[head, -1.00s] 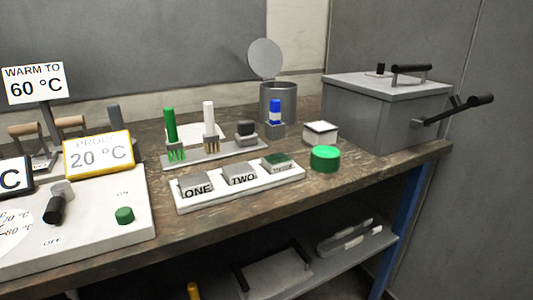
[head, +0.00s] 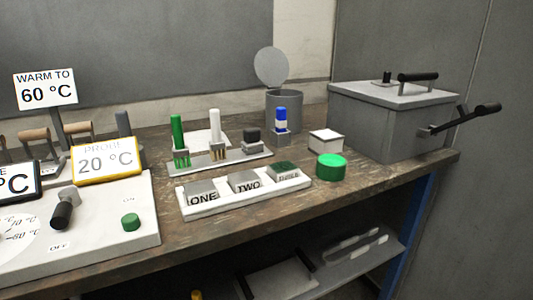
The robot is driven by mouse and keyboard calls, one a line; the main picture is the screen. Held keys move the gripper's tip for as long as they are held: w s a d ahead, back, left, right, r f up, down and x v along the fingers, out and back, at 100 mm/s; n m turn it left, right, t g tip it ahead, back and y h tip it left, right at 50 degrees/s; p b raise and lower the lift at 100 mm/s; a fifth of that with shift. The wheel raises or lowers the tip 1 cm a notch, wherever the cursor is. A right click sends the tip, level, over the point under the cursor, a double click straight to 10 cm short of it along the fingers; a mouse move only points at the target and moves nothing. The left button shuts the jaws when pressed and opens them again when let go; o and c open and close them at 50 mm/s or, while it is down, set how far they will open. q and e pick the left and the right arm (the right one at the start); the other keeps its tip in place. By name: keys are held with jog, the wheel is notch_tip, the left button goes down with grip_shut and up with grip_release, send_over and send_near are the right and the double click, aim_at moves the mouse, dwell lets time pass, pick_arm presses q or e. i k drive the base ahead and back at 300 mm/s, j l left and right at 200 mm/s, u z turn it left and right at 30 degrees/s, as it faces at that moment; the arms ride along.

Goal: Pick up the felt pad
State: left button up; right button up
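The rack (head: 225,164) on the bench holds a green-handled brush (head: 177,133), a white-handled brush (head: 214,128) and a small dark grey block (head: 252,138) at its right end. This dark block looks most like the felt pad, though no label confirms it. It sits upright in the rack with nothing touching it from above. Neither of my grippers is in view.
In front of the rack is a white tray (head: 243,197) with blocks marked ONE, TWO and a green-topped third. A green round pot (head: 331,167), small white-topped box (head: 326,141), open-lidded can (head: 284,106) and lidded grey box (head: 389,118) stand right. A control panel (head: 110,210) is left.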

aim_at(252, 144)
jog(key=k+l+z, duration=0.1)
jog(key=l+z, duration=0.3)
jog(key=l, duration=0.2)
jog(key=l+z, duration=0.45)
jog(key=l, duration=0.15)
